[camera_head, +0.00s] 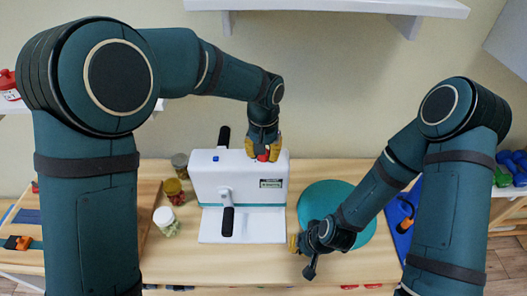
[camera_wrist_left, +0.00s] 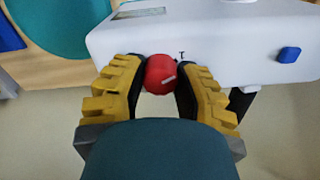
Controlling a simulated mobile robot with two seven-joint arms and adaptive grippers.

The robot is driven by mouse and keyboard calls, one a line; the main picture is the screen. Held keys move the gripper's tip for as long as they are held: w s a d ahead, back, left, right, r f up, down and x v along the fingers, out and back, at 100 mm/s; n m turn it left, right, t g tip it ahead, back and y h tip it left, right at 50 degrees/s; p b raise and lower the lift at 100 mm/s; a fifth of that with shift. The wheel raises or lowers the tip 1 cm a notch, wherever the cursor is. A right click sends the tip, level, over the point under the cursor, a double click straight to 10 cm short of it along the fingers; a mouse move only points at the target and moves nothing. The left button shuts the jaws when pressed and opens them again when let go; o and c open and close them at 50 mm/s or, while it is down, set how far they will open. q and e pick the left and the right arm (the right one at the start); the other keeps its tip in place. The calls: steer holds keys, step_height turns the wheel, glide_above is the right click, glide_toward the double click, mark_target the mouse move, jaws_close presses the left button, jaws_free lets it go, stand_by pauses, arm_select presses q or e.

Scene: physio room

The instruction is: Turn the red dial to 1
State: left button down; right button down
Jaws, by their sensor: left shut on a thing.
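The red dial (camera_wrist_left: 161,74) is a round knob on the white machine (camera_head: 238,183), at its upper right part in the head view. In the left wrist view a short pale mark lies on the dial, a little right of its centre. A small dark character shows on the white casing just beyond the dial. My left gripper (camera_head: 263,151) has its yellow fingers on both sides of the dial and is shut on it. My right gripper (camera_head: 301,250) is low over the table, right of the machine and away from the dial; its finger opening is unclear.
The machine has a blue button (camera_wrist_left: 288,54) and black handles (camera_head: 227,222). Several jars (camera_head: 166,222) stand left of it. A round teal mat (camera_head: 313,198) lies right of it, partly under my right arm. A white shelf (camera_head: 330,6) hangs above.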

stand_by(0.4)
arm_select(q)
steer(key=c, duration=0.6)
jaws_free()
step_height(320, 180, up, 12)
stand_by(0.3)
